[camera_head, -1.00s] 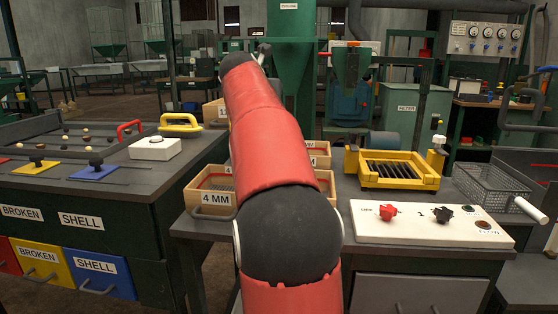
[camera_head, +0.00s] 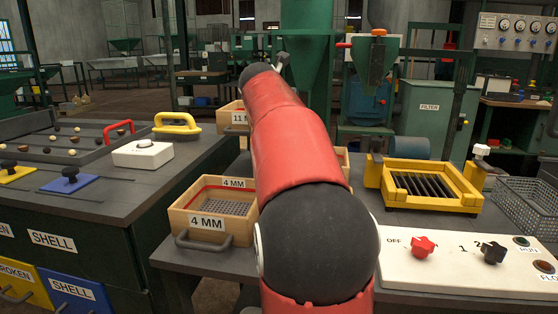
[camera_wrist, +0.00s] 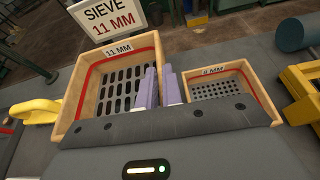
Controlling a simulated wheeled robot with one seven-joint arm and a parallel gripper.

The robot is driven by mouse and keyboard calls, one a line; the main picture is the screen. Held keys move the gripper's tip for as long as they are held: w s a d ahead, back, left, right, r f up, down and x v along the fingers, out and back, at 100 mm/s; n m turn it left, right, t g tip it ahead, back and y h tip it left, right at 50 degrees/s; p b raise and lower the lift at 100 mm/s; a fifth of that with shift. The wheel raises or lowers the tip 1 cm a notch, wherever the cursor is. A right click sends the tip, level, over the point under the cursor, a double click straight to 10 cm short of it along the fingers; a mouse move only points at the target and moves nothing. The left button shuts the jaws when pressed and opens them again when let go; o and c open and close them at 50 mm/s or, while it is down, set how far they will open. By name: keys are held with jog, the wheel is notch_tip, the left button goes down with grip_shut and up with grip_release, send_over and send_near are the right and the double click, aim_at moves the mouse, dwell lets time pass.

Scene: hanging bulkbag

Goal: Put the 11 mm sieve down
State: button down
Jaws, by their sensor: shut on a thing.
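The 11 mm sieve is a wooden box with a red inner rim and a slotted grey floor. In the wrist view the 11 mm sieve (camera_wrist: 88,92) fills the left, its label on the far wall. In the head view only part of the 11 mm sieve (camera_head: 229,119) shows behind my arm. My gripper (camera_wrist: 160,86) has its two pale purple fingers close together at the sieve's right side, shut on it. The exact grip is hidden by the gripper body. I cannot tell whether the sieve touches the surface below.
A sign (camera_wrist: 107,18) reading "SIEVE 11 MM" stands behind the sieve. The 8 mm sieve (camera_wrist: 224,71) is close on the right. The 4 mm sieve (camera_head: 211,224) sits nearer on the bench. A yellow slotted frame (camera_head: 435,204) and a white switch panel (camera_head: 455,268) are to the right.

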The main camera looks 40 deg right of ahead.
notch_tip(320, 180, down, 13)
jog(key=b, duration=0.4)
jog(key=shift+r+b, duration=0.2)
jog(key=shift+b, duration=0.15)
jog(key=shift+f, duration=0.2)
jog(key=c, duration=1.6)
grip_release()
jog(key=shift+o, duration=0.2)
jog(key=shift+r, duration=0.2)
jog(key=v, duration=1.2)
